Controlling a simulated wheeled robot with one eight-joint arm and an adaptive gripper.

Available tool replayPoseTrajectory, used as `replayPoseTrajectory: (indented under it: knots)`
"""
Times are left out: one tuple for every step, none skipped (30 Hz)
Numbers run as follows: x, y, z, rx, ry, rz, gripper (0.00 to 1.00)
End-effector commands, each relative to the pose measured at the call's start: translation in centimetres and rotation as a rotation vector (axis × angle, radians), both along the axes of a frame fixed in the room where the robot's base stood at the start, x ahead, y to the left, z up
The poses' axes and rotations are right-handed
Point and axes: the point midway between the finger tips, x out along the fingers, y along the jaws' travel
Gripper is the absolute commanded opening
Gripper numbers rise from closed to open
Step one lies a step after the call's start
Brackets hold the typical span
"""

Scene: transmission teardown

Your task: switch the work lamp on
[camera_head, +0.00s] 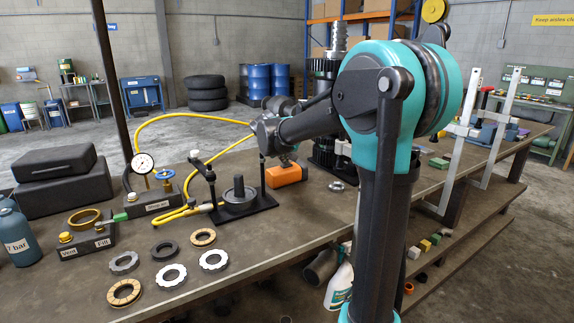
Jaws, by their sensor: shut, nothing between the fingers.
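An orange box-shaped object (287,174) stands on the workbench, right of the black press-like stand; it may be the work lamp, but I cannot make out a switch or any glow. My arm reaches left across the bench from the right. My gripper (287,161) is small and dark at its end, pointing down just above the orange object's top. It looks shut with nothing in it. I cannot tell whether it touches the object, and the fingertips are hard to make out.
The workbench (225,262) holds several rings at the front, a black stand (240,200) with a yellow hose (200,118), a gauge (143,163), labelled blocks and a black case (60,190). A tall gear stack (322,85) stands behind the orange object. Silver uprights (497,130) stand to the right.

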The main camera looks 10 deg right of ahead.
Motion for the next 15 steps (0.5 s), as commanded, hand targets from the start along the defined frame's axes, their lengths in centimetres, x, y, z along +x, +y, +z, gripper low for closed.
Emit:
replayPoseTrajectory:
  knots:
    - [0.0, -0.01, -0.03, 0.0, 0.0, 0.0, 0.0]
    - [0.0, -0.01, -0.03, 0.0, 0.0, 0.0, 0.0]
    - [0.0, -0.01, -0.03, 0.0, 0.0, 0.0, 0.0]
    - [-0.01, -0.01, -0.03, 0.0, 0.0, 0.0, 0.0]
    - [-0.01, -0.01, -0.03, 0.0, 0.0, 0.0, 0.0]
    - [-0.01, -0.02, -0.03, 0.0, 0.0, 0.0, 0.0]
    - [-0.01, -0.02, -0.03, 0.0, 0.0, 0.0, 0.0]
    - [-0.02, -0.02, -0.02, 0.0, 0.0, 0.0, 0.0]
    - [-0.02, -0.01, 0.0, 0.0, 0.0, 0.0, 0.0]
    - [-0.02, -0.02, 0.05, 0.0, 0.0, 0.0, 0.0]
    - [-0.03, -0.02, 0.11, 0.0, 0.0, 0.0, 0.0]
    - [-0.03, -0.02, 0.23, 0.0, 0.0, 0.0, 0.0]
    - [-0.04, -0.02, 0.33, 0.0, 0.0, 0.0, 0.0]
    - [-0.04, -0.01, 0.45, 0.0, 0.0, 0.0, 0.0]
    - [-0.06, -0.01, 0.59, 0.0, 0.0, 0.0, 0.0]
